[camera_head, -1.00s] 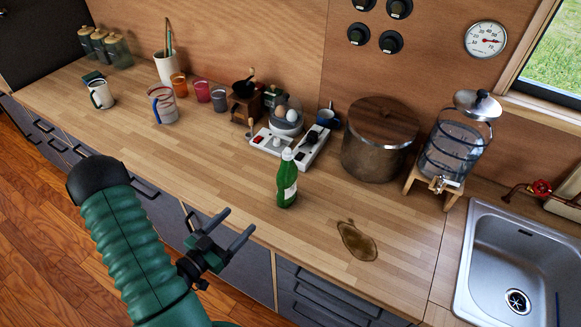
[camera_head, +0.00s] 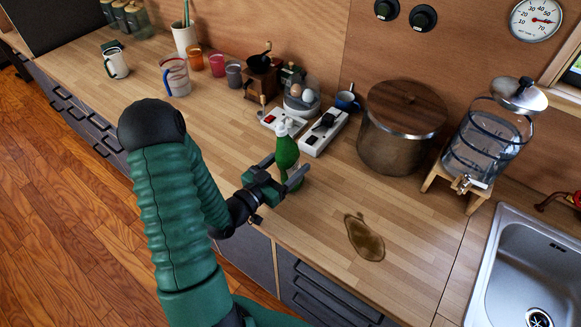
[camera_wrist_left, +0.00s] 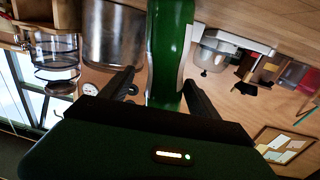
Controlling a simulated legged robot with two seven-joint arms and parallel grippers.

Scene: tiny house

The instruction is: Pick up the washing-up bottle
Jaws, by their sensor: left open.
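The washing-up bottle (camera_head: 286,150) is green with a pale cap and stands upright on the wooden counter, near its front edge. My left gripper (camera_head: 281,174) is open at the bottle, with its fingers reaching to either side of the lower part. In the left wrist view the bottle (camera_wrist_left: 170,50) fills the gap between the two open fingers (camera_wrist_left: 160,88), and that view is upside down. Part of the bottle's lower body is hidden behind the gripper in the head view. My right gripper is not in view.
A large lidded pot (camera_head: 395,145) and a water dispenser (camera_head: 487,140) are to the right. A brown spill (camera_head: 364,238) lies on the counter, left of the sink (camera_head: 535,270).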

